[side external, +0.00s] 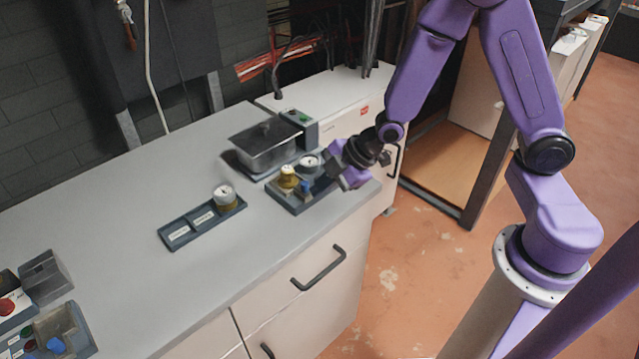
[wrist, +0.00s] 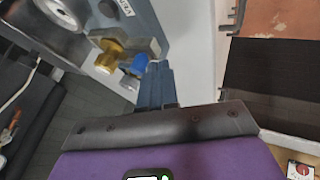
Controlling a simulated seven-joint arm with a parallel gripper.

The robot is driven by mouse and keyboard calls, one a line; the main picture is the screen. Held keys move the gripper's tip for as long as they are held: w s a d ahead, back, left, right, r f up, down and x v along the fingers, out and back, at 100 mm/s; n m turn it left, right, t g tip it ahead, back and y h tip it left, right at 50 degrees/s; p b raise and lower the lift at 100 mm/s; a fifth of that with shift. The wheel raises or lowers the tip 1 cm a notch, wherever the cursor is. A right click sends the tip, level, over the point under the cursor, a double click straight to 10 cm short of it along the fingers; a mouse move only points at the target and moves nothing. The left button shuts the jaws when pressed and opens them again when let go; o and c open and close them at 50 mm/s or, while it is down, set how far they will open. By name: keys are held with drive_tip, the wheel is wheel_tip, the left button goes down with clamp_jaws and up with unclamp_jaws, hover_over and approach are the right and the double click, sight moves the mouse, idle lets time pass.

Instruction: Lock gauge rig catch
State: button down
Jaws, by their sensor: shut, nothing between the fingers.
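The gauge rig (side external: 292,205) is a dark base near the right end of the grey counter. It carries a round gauge (side external: 309,163), a brass fitting (side external: 288,177) and a blue knob (side external: 306,187). In the wrist view the gauge (wrist: 62,12), brass fitting (wrist: 108,55) and blue knob (wrist: 135,65) show at upper left. My gripper (side external: 338,180) is at the rig's right side. Its closed fingers (wrist: 155,82) are close to the blue knob; I cannot tell whether they touch the rig. I cannot clearly make out the catch.
A grey lidded box (side external: 266,147) stands behind the rig. A dark tray (side external: 202,222) with labels and a jar (side external: 224,195) lies to the left. More boxes with coloured buttons (side external: 45,335) stand at the far left. The counter between them is clear.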

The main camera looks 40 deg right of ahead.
drive_tip(key=shift+w, duration=0.45)
